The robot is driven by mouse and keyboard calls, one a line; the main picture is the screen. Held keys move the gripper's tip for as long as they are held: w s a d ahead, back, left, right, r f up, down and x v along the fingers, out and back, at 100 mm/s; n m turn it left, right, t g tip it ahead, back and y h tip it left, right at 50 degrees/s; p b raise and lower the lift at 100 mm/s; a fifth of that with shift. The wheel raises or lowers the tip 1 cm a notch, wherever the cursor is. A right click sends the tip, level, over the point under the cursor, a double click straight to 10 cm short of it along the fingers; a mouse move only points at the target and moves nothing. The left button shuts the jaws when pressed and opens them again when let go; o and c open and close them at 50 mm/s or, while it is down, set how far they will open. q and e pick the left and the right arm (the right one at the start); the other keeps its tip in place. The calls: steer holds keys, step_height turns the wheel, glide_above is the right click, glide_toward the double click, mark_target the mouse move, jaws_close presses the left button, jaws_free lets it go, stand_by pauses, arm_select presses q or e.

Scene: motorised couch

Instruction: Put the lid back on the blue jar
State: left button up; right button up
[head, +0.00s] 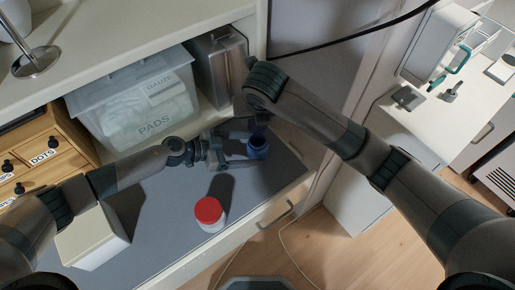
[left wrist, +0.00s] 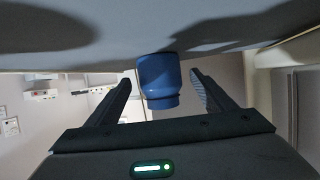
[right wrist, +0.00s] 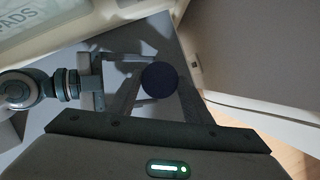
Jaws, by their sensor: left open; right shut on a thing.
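In the left wrist view, which is upside down, the jar (left wrist: 158,78) sits between the two spread fingers, apart from both. My right gripper (head: 258,118) is above the jar, pointing down. In the right wrist view it is shut on a round dark blue lid (right wrist: 160,79). The lid hides the jar there.
A white jar with a red lid (head: 209,212) stands nearer the front edge. A white box (head: 92,238) is at left. A clear bin (head: 137,105) of pads, a metal canister (head: 220,65) and wooden drawers (head: 40,150) line the back. The mat between the jars is clear.

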arm_select(q)
steer(key=shift+x, duration=1.9)
steer(key=shift+r, duration=0.1)
steer(key=c, duration=1.6)
arm_select(e)
glide_toward(258, 136)
steer(key=shift+w+a+f, duration=0.1)
steer(key=shift+a+f, duration=0.05)
steer(key=shift+f, duration=0.35)
steer(key=shift+w+a+f, duration=0.1)
steer(key=shift+f, duration=0.45)
steer(key=shift+f, duration=0.1)
steer(key=shift+f, duration=0.75)
steer(key=shift+f, duration=0.55)
